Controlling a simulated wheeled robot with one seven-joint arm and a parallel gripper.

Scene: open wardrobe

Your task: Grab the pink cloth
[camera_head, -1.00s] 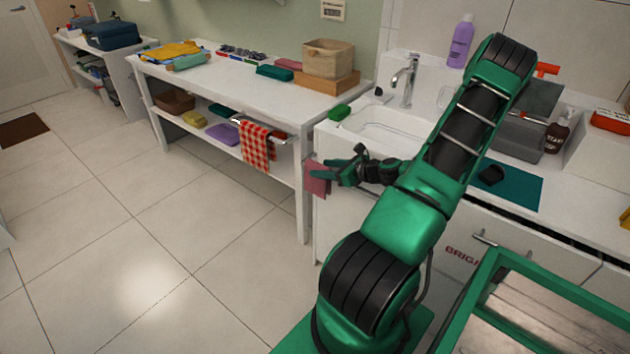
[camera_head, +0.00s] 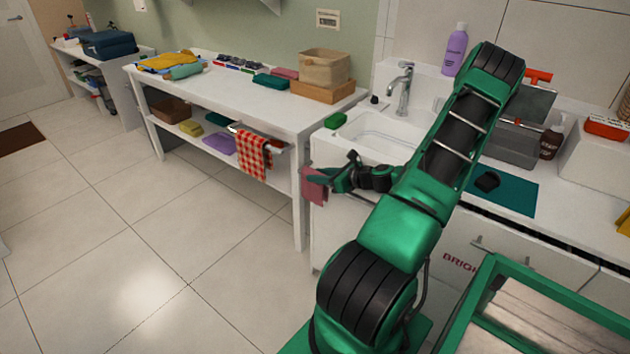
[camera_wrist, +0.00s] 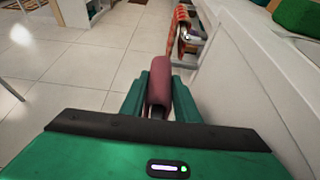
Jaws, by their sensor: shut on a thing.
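The pink cloth (camera_head: 313,186) hangs at the end of my gripper (camera_head: 322,176) in the head view, beside the front corner of the sink cabinet. In the wrist view the cloth (camera_wrist: 159,84) stands folded between the two green fingers (camera_wrist: 160,98). My gripper is shut on it. Part of the cloth is hidden by the fingers in the head view. I cannot tell whether it touches the cabinet.
A red checked towel (camera_head: 254,157) hangs on a rail at the end of the white shelf table (camera_head: 215,95), left of my gripper. The white sink (camera_head: 372,131) is behind my arm. The tiled floor (camera_head: 120,230) at left is clear.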

